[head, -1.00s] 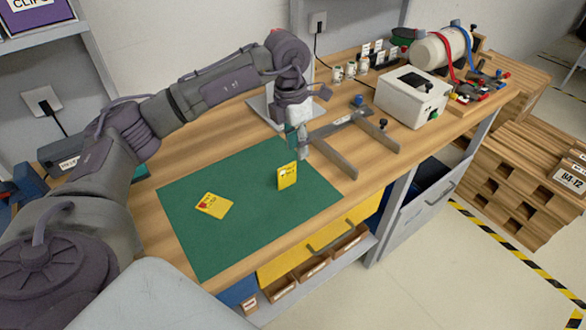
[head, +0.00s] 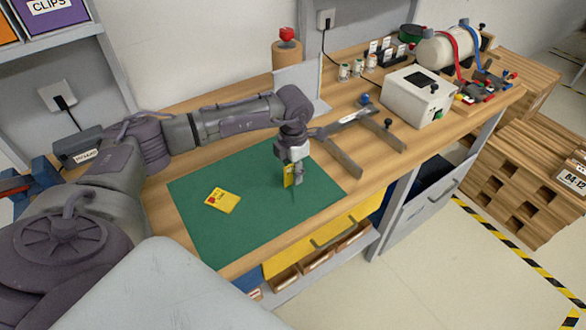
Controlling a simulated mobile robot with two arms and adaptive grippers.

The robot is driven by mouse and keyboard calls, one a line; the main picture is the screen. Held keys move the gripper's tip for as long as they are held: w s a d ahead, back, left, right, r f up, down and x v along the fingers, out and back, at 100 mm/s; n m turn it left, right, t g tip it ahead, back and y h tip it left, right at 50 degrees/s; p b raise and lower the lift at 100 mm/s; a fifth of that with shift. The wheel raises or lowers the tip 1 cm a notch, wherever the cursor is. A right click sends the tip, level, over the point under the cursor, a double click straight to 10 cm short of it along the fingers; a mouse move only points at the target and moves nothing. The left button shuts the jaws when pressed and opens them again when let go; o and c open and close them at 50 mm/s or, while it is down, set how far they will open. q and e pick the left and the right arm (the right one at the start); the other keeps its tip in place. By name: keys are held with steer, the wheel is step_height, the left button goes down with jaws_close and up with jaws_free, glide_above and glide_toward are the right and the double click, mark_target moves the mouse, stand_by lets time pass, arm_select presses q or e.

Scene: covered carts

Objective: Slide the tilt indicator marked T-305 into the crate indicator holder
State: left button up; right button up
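Two yellow tilt indicators are on the green mat (head: 240,225); their markings are too small to read, so I cannot tell which is T-305. One indicator (head: 222,200) with a red mark lies flat on the left part of the mat. The other indicator (head: 288,175) stands upright near the mat's right side, partly hidden by my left gripper. My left gripper (head: 296,180) points down at this upright indicator, its fingers overlapping it in view. Whether they are closed on it is unclear. My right gripper is not in view. I cannot pick out the crate indicator holder with certainty.
A grey forked metal fixture (head: 343,160) lies just right of the mat. A white box (head: 412,97) and a cylinder with red and blue straps (head: 440,48) stand farther right. Wooden crates (head: 520,170) stand on the floor at right. The mat's front is clear.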

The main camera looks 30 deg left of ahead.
arm_select(q)
steer(key=shift+f, duration=0.8)
jaws_close()
steer(key=shift+r, duration=0.15)
